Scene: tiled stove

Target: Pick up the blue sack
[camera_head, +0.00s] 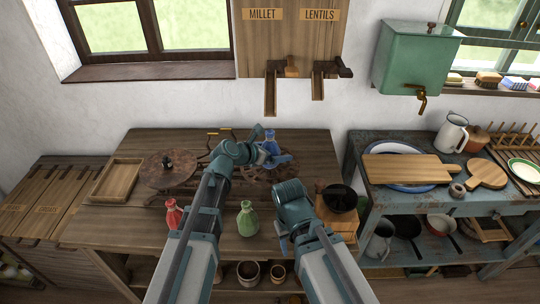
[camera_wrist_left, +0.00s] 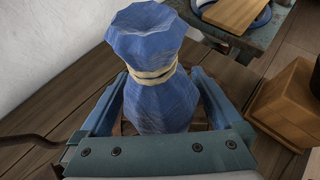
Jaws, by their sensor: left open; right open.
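The blue sack (camera_head: 270,141) stands upright on the wooden table, towards its back, on or by a dark round rusty plate (camera_head: 262,174). In the left wrist view the blue sack (camera_wrist_left: 152,70) is tied with a pale cord at its neck. My left gripper (camera_head: 275,160) is open, with one finger on each side of the sack; gaps seem to show between the fingers and the cloth. The sack's lower part is hidden by the gripper. My right gripper (camera_head: 283,238) is open and empty near the table's front, right of the green sack.
A green sack (camera_head: 247,219) and a red sack (camera_head: 173,214) stand near the table's front. Another round plate (camera_head: 168,170) and a wooden tray (camera_head: 117,181) lie at left. A dark bowl (camera_head: 340,198) sits on a wooden box at right. Wooden chutes (camera_head: 270,95) hang from the wall behind.

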